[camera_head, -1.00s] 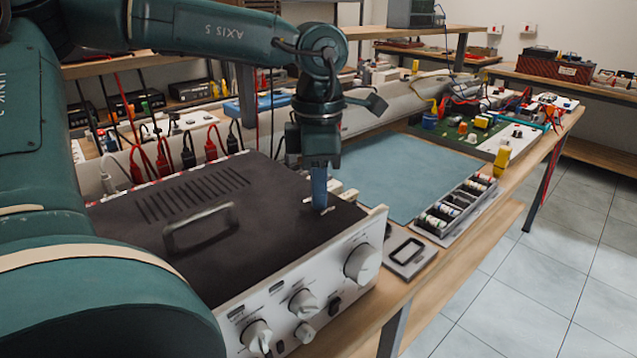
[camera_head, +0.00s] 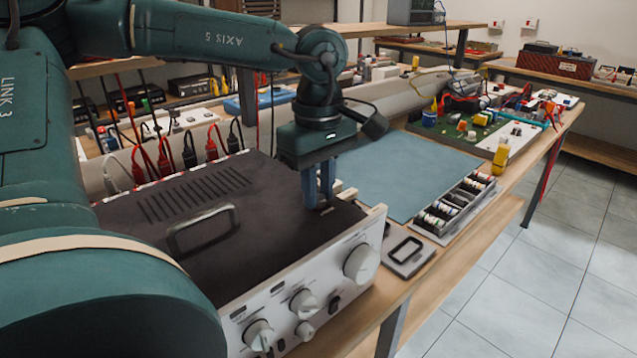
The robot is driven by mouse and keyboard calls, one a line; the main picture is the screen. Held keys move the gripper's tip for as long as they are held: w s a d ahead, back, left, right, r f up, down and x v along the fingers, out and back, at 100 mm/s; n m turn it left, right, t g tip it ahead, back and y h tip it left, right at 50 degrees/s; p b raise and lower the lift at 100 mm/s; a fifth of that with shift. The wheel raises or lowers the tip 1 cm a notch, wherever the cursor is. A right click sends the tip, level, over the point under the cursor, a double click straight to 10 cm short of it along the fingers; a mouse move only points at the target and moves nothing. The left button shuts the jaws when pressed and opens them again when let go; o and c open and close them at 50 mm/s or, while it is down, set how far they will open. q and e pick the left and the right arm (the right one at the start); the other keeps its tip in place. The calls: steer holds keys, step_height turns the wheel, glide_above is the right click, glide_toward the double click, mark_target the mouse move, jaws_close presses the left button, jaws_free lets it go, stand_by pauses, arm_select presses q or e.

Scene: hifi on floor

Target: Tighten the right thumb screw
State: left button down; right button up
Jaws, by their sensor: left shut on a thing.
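The hi-fi unit (camera_head: 180,235) has a dark top cover with vent slots, a raised handle (camera_head: 203,230) and a pale front panel with knobs. My left gripper (camera_head: 324,204) points straight down at the right part of the cover, near its front right corner. Its two blue fingers are shut on the right thumb screw, of which only a small bit shows at the fingertips. The rest of the screw is hidden by the fingers. My right gripper is not in view.
A blue mat (camera_head: 400,172) lies right of the unit. A tray of small spools (camera_head: 455,208) and a grey piece with a dark rectangular frame (camera_head: 405,252) lie near the bench's front edge. Red and black cables (camera_head: 190,150) stand along the unit's back edge.

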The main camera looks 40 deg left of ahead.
mark_target(319, 197)
arm_select(q)
steer(key=shift+m, duration=1.1)
steer(key=c, duration=1.3)
jaws_free()
steer(key=shift+r, duration=0.1)
step_height(319, 197, up, 13)
steer(key=shift+p, duration=1.1)
